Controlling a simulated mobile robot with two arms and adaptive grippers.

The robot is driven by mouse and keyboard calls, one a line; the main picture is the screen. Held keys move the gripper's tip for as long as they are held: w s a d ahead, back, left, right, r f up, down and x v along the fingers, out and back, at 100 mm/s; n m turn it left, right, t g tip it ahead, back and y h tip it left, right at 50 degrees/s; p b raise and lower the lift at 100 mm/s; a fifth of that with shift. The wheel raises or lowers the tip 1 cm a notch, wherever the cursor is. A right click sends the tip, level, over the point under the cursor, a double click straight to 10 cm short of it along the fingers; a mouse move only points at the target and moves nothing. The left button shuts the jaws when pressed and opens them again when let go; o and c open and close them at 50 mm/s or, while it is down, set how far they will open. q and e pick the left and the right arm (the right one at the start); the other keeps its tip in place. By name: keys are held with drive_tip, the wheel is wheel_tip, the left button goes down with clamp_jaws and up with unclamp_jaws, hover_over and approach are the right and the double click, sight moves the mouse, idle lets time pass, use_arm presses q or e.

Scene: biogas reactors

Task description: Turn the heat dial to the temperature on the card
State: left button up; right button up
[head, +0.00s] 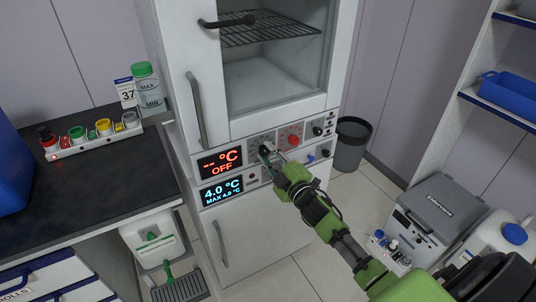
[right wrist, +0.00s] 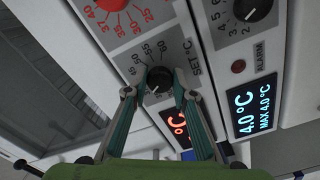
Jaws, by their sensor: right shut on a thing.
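A card (head: 127,93) reading 37 stands at the back of the counter, partly behind a green-capped bottle. The white cabinet's panel has a small black dial (right wrist: 159,80) marked SET °C, with a scale including 45, 50, 55 and 60. My right gripper (head: 267,156) is at this dial, and the right wrist view shows its two fingers (right wrist: 155,92) closed on either side of it. A red dial (head: 294,140) with its own number scale sits beside it. The red display (head: 221,163) reads "-- °C OFF". My left gripper is out of view.
A blue display (head: 222,190) reads 4.0 °C, MAX 4.0 °C. A door handle (head: 196,110) projects above the panel. The counter holds a rack of coloured knobs (head: 95,140) and the bottle (head: 147,88). A grey bin (head: 352,145) stands right of the cabinet.

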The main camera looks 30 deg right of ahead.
drive_tip(key=o, duration=1.1)
drive_tip(key=s, duration=1.2)
